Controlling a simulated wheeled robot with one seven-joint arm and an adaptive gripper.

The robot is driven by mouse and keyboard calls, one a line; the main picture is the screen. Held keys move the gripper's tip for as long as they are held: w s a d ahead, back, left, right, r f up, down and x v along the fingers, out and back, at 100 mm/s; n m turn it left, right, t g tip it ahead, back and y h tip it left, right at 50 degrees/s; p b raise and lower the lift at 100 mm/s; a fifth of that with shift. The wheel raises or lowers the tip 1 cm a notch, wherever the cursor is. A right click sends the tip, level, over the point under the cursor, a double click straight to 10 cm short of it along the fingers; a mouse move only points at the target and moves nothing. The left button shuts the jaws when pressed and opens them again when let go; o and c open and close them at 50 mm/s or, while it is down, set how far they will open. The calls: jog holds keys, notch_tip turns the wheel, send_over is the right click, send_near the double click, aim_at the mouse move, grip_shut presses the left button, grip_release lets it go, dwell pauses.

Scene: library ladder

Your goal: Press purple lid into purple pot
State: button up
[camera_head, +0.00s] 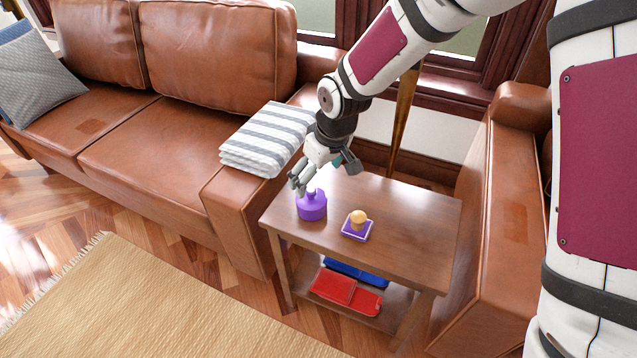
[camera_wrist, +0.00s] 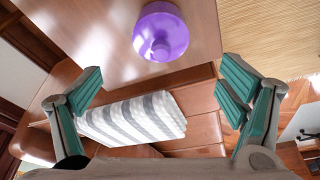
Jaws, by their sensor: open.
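The purple pot (camera_head: 311,206) stands upright on the wooden side table (camera_head: 410,210), near its left end. A purple knobbed top that looks like the lid (camera_wrist: 161,47) shows on the pot in the wrist view; how deep it sits I cannot tell. My gripper (camera_head: 303,183) is just above and behind the pot in the head view. In the wrist view its teal-padded fingers (camera_wrist: 163,97) are spread wide and hold nothing. The pot is ahead of the fingertips there, with no visible contact.
A purple-edged square piece (camera_head: 357,228) with a tan knob (camera_head: 358,216) on it stands right of the pot. A striped folded cloth (camera_head: 265,140) lies on the sofa arm. Red items (camera_head: 345,291) and a blue one lie on the lower shelf. The table's right part is clear.

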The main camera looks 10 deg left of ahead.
jog(key=shift+v, duration=1.85)
jog(key=s+d+r+m+h, duration=0.3)
jog(key=s+d+r+m, duration=0.2)
jog(key=s+d+r, duration=1)
jog(key=s+d+m+g, duration=0.15)
jog(key=s+d, duration=0.25)
jog(key=s, duration=0.6)
jog(key=s+d+m, duration=0.3)
jog(key=s, duration=0.8)
notch_tip(320, 180, up, 24)
jog(key=t+p, duration=0.3)
jog(key=p, duration=1.8)
jog(key=shift+w+d+f+y, duration=0.15)
jog(key=shift+w+f+y, duration=0.05)
jog(key=shift+w+y, duration=0.1)
